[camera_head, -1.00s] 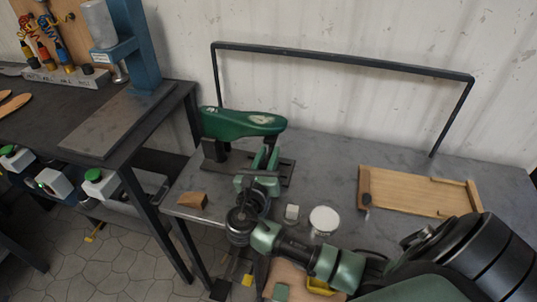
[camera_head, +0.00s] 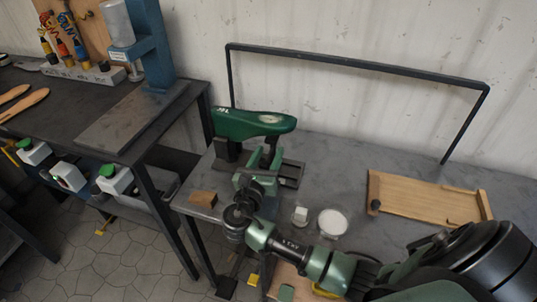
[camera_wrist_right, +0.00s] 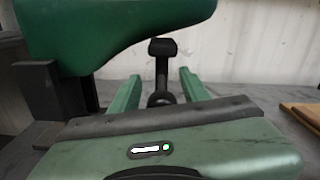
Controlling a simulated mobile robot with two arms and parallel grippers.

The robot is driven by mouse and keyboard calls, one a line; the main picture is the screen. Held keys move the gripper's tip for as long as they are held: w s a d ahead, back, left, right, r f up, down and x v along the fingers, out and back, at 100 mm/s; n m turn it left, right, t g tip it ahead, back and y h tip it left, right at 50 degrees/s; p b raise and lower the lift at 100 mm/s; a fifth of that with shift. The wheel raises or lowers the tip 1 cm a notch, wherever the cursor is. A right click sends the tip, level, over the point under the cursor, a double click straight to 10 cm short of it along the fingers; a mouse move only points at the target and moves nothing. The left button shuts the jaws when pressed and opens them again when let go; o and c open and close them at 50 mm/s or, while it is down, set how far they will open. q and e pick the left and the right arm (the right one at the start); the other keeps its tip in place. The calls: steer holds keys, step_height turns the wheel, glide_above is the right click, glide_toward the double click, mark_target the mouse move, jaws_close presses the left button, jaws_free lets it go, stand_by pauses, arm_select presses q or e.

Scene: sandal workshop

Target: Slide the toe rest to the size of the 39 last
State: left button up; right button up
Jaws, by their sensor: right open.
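The green last (camera_head: 255,124) sits on a dark stand on the grey table, its toe end pointing right. It also fills the upper left of the right wrist view (camera_wrist_right: 120,30). The toe rest (camera_wrist_right: 162,50), a dark post with a black pad on top, stands past the toe end in the wrist view. My right gripper (camera_head: 262,166) is at the stand, below the last's toe. Its two green fingers (camera_wrist_right: 160,88) are apart, one on each side of the post; I cannot tell whether they touch it. My left gripper is not in view.
A wooden block (camera_head: 203,198) lies at the table's left front. A small white-topped piece (camera_head: 300,214) and a round white disc (camera_head: 332,222) lie right of the gripper. A wooden tray (camera_head: 420,200) lies farther right. A dark bar frame (camera_head: 355,63) rises behind.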

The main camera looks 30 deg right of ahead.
steer(key=v, duration=0.8)
stand_by(0.4)
